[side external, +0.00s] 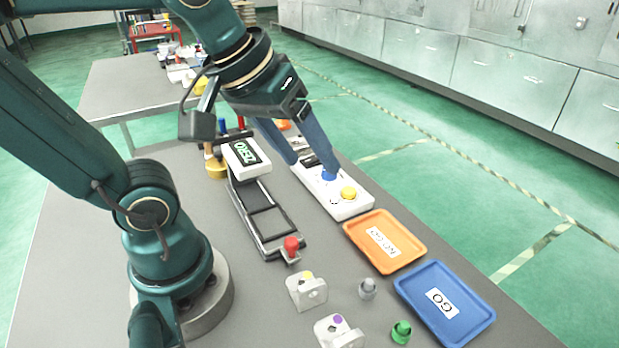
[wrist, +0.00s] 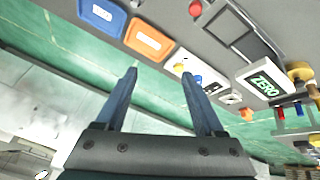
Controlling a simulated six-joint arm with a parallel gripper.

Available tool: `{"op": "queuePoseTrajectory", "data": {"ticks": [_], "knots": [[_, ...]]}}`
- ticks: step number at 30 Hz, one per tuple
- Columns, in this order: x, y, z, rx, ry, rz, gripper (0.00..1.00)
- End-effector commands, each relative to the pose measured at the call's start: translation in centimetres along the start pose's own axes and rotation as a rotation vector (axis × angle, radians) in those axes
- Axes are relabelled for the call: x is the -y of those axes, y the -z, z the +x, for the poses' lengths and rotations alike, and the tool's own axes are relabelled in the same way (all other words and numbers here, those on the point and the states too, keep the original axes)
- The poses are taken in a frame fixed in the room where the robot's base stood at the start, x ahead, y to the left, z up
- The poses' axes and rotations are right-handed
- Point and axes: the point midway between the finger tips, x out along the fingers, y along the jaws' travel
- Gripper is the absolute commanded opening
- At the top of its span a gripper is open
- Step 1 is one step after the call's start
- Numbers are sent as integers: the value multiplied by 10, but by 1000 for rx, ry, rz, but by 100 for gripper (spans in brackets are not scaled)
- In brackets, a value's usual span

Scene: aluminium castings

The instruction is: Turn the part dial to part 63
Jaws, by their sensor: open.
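A long white control box (side external: 358,207) lies on the table, with a blue knob (side external: 328,176) and a yellow knob (side external: 348,192) on top. The box (wrist: 209,79) also shows in the wrist view, with the yellow knob (wrist: 178,67) and the blue knob (wrist: 197,80). I cannot read any part number, nor tell which knob is the part dial. My gripper (side external: 311,167) is open and empty, pointing down over the far half of the box. One fingertip appears close to the blue knob; contact cannot be told. In the wrist view the fingers of my gripper (wrist: 158,74) are spread.
A display reading ZERO (side external: 246,153) stands beside a black frame with a red knob (side external: 291,244). An orange NO GO tray (side external: 390,256) and a blue GO tray (side external: 462,325) lie nearer. Castings (side external: 307,294) and a green plug (side external: 401,332) stand in front.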

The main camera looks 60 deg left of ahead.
Motion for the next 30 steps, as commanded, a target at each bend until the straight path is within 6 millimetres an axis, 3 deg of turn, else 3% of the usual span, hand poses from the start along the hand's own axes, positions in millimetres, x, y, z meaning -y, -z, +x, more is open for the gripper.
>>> {"op": "queuePoseTrajectory", "data": {"ticks": [8, 14, 18, 24, 30], "knots": [[0, 70, 17, 47, 90, -446, 71], [19, 118, 53, 84, 181, -766, 71], [44, 142, 88, 114, 253, -958, 71], [85, 154, 137, 167, 344, -1124, 71], [112, 144, 166, 224, 403, -1179, 71]]}}
